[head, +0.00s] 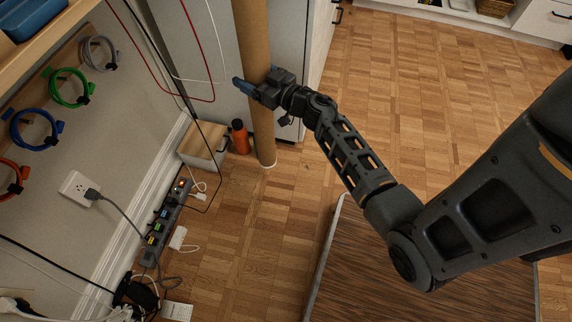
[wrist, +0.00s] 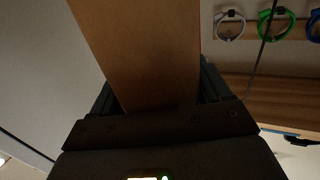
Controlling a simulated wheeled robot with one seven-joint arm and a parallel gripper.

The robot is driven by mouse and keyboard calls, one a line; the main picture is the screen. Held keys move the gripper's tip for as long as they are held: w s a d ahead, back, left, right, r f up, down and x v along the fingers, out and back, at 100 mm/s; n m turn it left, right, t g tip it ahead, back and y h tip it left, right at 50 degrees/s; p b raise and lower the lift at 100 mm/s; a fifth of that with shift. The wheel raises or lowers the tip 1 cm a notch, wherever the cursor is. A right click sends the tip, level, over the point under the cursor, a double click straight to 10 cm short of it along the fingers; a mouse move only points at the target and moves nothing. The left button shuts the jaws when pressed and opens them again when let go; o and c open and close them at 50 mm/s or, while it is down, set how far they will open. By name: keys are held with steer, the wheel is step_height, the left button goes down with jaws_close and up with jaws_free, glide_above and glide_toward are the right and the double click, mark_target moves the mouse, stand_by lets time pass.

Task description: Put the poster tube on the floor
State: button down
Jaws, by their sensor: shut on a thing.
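The poster tube (head: 262,135) is a long brown cardboard tube with a pale end. In the head view it stands nearly upright, its lower end at the wooden floor (head: 247,220) beside an orange bottle; I cannot tell whether it bears on the floor. Its top runs out of the frame. My gripper (head: 243,86) is shut on the tube partway up. In the wrist view the tube (wrist: 140,50) fills the space between the fingers of my gripper (wrist: 158,100). The far finger is partly hidden by the tube.
An orange bottle (head: 240,137) and a wood-topped box (head: 203,147) stand left of the tube. A power strip (head: 165,222) and cables lie along the wall. Cables hang near the tube. A grey cabinet side (head: 287,40) is behind it.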

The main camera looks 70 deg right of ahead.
steer(key=s+d+f+m+g+h, duration=0.1)
steer(key=s+d+f+m+h, duration=0.2)
steer(key=s+d, duration=1.1)
steer(key=w+a+f+b, duration=0.4)
steer(key=w+f+b, duration=0.5)
steer(key=f+b, duration=0.1)
steer(key=shift+w+a+f+n, duration=0.25)
steer(key=shift+a+f+n, duration=0.15)
steer(key=shift+f, duration=0.4)
steer(key=shift+f, duration=0.1)
jaws_free()
